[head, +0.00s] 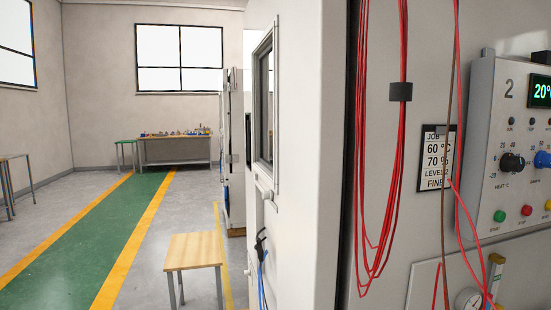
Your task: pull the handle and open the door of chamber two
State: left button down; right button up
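A control panel (508,140) marked "2" stands at the right, with a green display (540,91), knobs and coloured buttons. Left of it, a tall white panel (312,150) rises close in front of me, with a framed window (264,100) seen at a steep angle. It appears to be the chamber door; I cannot tell whether it is open or shut. A small pale fitting (265,188) sits below the window; I cannot tell if it is the handle. Neither of my grippers is in view.
Red cables (365,150) hang beside the panel near a job card (436,158). A black clip (260,242) with blue cable hangs low on the white panel. A wooden stool (194,252) stands left of it. The green walkway (95,235) is clear.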

aim_at(296, 65)
jog(key=i+j+z, duration=0.2)
jog(key=i+j, duration=0.6)
jog(key=i+j+z, duration=0.25)
jog(key=i+j, duration=0.6)
